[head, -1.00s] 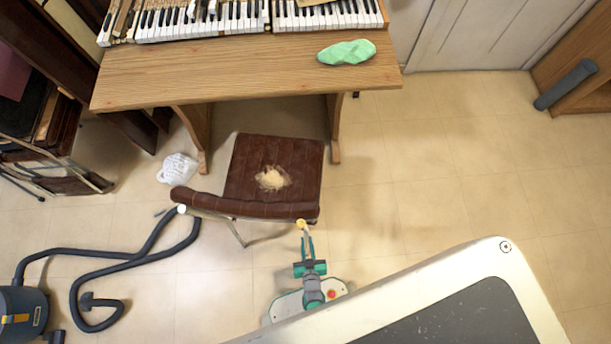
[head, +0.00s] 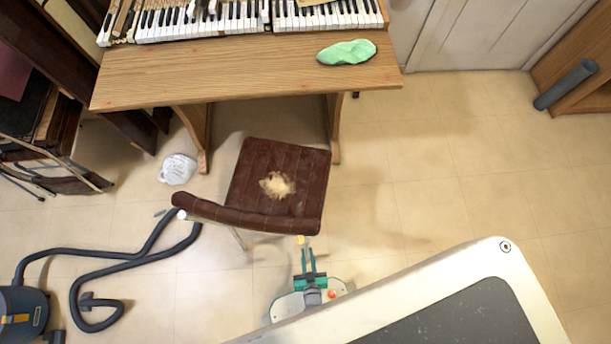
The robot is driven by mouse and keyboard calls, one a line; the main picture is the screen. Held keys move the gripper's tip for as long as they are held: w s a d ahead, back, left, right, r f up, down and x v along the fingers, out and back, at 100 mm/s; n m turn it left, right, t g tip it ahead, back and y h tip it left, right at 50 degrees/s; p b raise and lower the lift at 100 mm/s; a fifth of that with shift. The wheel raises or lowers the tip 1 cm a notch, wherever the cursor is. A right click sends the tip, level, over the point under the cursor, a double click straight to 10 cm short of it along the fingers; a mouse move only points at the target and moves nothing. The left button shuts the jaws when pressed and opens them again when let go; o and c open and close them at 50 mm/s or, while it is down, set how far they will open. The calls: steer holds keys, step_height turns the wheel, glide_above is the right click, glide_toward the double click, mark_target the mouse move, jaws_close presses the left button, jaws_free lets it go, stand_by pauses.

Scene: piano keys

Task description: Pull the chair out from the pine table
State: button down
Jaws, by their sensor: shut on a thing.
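The chair (head: 255,185) has a dark brown padded seat and a brown backrest (head: 245,216) on its near side. A tan fluffy patch (head: 277,186) lies on the seat. The pine table (head: 270,65) stands behind it, with the seat's far edge in front of the table's near edge. My gripper (head: 308,251) is at the right end of the backrest, by a small yellow knob (head: 300,240), and is shut on the chair. The exact contact is too small to see clearly.
Piano keys (head: 245,18) and a green cloth (head: 346,53) lie on the table. A white crumpled bag (head: 177,169) sits left of the chair. A vacuum hose (head: 120,255) runs across the floor at left. The floor at right is open.

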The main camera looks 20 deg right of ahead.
steer(key=s, duration=0.1)
steer(key=s+a, duration=0.1)
steer(key=s, duration=0.1)
steer(key=shift+s, duration=0.1)
steer(key=c, duration=2.5)
jaws_free()
steer(key=shift+c, duration=0.2)
steer(key=o, duration=1.2)
steer(key=s, duration=0.3)
steer(key=s+a, duration=0.1)
steer(key=s, duration=0.2)
steer(key=s+a, duration=0.1)
steer(key=s, duration=0.2)
steer(key=shift+s+a, duration=0.15)
steer(key=shift+s, duration=0.1)
